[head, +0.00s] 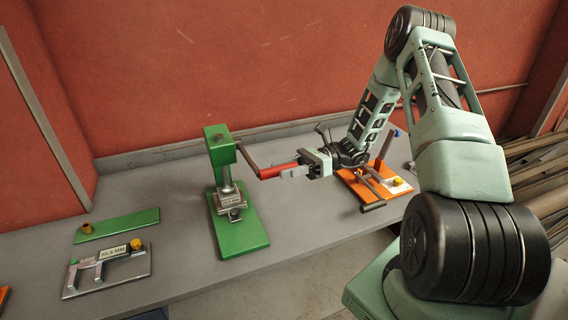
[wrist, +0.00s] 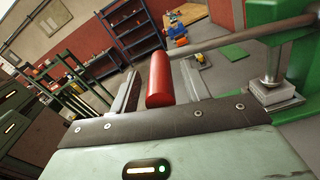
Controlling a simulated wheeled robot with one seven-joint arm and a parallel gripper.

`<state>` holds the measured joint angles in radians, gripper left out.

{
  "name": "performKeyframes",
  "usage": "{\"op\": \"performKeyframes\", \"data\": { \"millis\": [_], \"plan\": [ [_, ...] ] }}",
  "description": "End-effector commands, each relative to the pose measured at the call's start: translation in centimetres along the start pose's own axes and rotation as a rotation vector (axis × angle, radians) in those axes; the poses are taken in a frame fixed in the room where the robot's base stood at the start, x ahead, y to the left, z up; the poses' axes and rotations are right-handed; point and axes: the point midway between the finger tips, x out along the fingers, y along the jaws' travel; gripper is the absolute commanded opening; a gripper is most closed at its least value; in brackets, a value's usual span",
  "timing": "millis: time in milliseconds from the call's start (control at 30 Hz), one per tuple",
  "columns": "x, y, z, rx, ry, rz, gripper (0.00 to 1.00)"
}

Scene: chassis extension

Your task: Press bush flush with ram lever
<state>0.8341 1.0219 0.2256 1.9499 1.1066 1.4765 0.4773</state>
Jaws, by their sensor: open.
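The green press (head: 219,160) stands upright on its green base on the bench. Its ram meets a grey metal block (head: 230,199); the block also shows at the right of the wrist view (wrist: 275,95). I cannot make out the bush in the block or whether it is flush. The ram lever (head: 247,158) is a grey bar slanting down right from the press head to a red grip (head: 277,171). My gripper (head: 290,171) is open at the red grip. In the wrist view the red grip (wrist: 158,80) lies between the two fingers, with contact unclear.
A silver bracket plate (head: 108,271) with a yellow piece and a green plate (head: 118,224) with a brown piece lie at the left. An orange fixture (head: 372,186) with a dark handle sits right of the press, below my arm. Bench between press and silver plate is clear.

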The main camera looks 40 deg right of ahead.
Motion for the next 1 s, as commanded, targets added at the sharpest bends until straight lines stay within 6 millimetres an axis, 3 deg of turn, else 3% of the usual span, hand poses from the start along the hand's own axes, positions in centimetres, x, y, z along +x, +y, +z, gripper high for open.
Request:
{"op": "performKeyframes", "data": {
  "millis": [367, 567, 767, 1000],
  "plan": [
    [0.7, 0.0, -0.1, 0.000, 0.000, -0.001, 0.47],
    [0.7, 0.0, 0.0, 0.000, 0.000, -0.001, 0.00],
    [0.6, -0.1, -0.5, -0.010, -0.001, 0.000, 0.00],
    [0.6, -0.6, -3.9, -0.096, -0.001, -0.001, 0.00]
  ]
}}
